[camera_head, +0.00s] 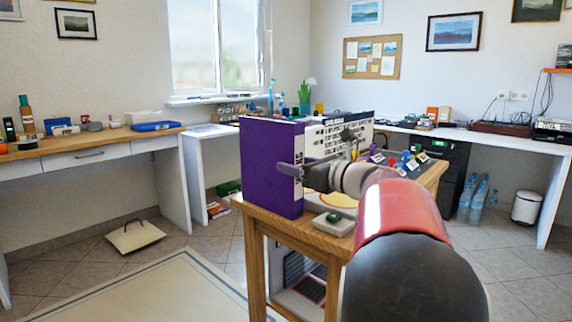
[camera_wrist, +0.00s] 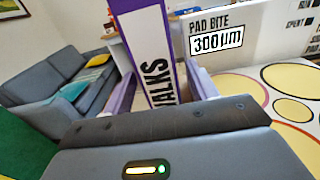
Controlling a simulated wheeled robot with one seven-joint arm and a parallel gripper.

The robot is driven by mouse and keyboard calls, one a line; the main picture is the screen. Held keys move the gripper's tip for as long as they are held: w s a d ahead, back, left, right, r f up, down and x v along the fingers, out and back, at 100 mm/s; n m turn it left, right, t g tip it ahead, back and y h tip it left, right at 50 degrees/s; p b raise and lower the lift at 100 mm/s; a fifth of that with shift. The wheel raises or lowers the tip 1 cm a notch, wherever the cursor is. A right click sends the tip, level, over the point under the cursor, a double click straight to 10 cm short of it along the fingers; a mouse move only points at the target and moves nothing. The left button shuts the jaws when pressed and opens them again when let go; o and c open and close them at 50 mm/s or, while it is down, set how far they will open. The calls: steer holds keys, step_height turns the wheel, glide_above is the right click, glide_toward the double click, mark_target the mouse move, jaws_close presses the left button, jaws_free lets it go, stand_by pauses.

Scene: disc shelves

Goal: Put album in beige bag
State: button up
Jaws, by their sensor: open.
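A purple album (camera_head: 271,165) with a white, dark-lettered side stands upright on the wooden stand. In the wrist view its white spine (camera_wrist: 148,45), lettered "WALKS", points up between my fingers. My gripper (camera_head: 305,170) is open at the album, and the wrist view shows its fingers (camera_wrist: 163,90) on either side of the spine. I cannot tell whether they touch it. A beige bag (camera_head: 133,236) with a dark handle lies on the tiled floor at the left.
The wooden stand (camera_head: 290,225) also carries a small grey-green device (camera_head: 334,222) and several coloured items. A white panel (camera_wrist: 235,45) stands beside the album. A desk (camera_head: 90,143) lines the left wall. Floor between stand and bag looks clear, with a pale rug in front.

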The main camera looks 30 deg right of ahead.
steer(key=v, duration=0.7)
steer(key=shift+s, duration=0.3)
